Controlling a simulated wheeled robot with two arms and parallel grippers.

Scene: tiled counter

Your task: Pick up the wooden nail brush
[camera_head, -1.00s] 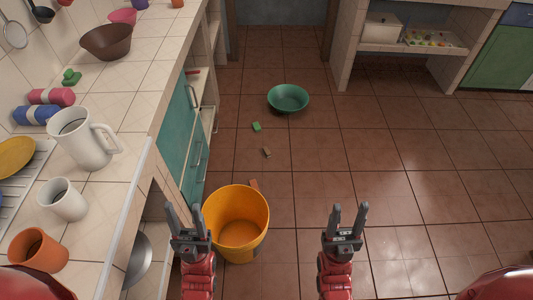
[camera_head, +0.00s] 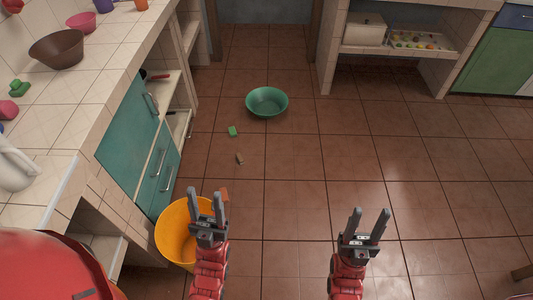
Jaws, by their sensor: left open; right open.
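A small brownish block-like object (camera_head: 239,158) lies on the floor tiles beyond my grippers; it may be the wooden nail brush, but it is too small to be sure. An orange-brown piece (camera_head: 224,194) lies on the floor beside the yellow bucket, partly hidden by my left gripper. My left gripper (camera_head: 206,193) is open and empty, in front of the bucket's right side in the picture. My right gripper (camera_head: 370,211) is open and empty over bare floor, to the right of both objects.
The yellow bucket (camera_head: 174,232) stands by the teal cabinet (camera_head: 129,127). A green basin (camera_head: 267,101) and a small green block (camera_head: 232,131) lie farther off on the floor. The tiled counter (camera_head: 104,72) runs along the left. The floor at centre and right is clear.

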